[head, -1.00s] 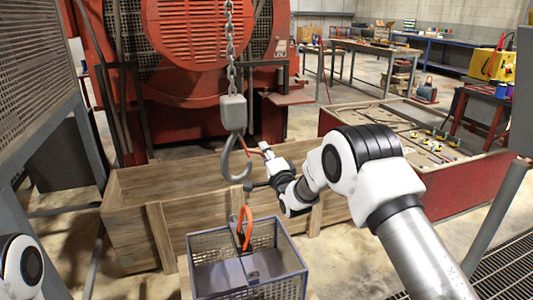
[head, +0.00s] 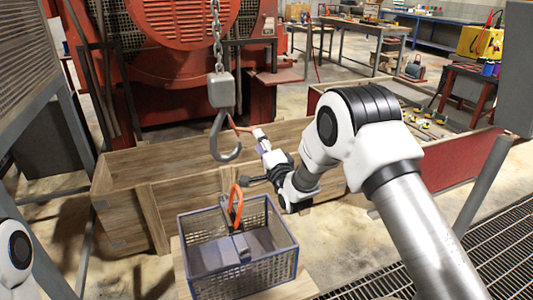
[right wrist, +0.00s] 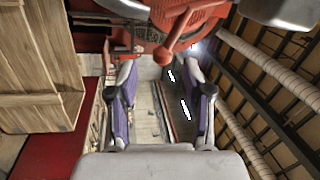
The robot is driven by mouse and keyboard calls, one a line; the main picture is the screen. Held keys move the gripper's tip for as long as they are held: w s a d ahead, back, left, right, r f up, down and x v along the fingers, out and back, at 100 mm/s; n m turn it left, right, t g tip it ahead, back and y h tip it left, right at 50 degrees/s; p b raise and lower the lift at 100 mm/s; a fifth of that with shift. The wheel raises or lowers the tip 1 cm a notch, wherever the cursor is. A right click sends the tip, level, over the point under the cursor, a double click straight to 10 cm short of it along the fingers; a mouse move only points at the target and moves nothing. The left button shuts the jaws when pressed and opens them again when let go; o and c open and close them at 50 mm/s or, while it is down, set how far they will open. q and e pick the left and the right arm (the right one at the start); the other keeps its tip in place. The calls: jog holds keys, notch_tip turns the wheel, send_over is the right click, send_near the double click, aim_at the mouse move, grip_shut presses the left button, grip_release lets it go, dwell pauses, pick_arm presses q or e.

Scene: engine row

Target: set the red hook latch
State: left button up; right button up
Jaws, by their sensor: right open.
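A large grey hook (head: 222,140) hangs from a chain near the middle of the head view. Its red latch (head: 239,127) sticks out from the hook's right side, towards my right gripper (head: 262,143). In the right wrist view, a red lever with a round knob (right wrist: 163,56) lies across the upper part of the gap between the open purple-padded fingers (right wrist: 164,95). The fingers are not closed on it; I cannot tell whether they touch it. My left gripper is out of view.
A blue-grey mesh basket (head: 272,267) with an orange loop (head: 236,205) stands below the hook. A long wooden crate (head: 125,215) lies behind it. A red machine (head: 185,75) stands at the back. A red-sided bin (head: 450,183) is at the right.

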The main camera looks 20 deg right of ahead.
jog(key=v, duration=0.6)
jog(key=shift+s, duration=0.15)
jog(key=shift+f, duration=0.1)
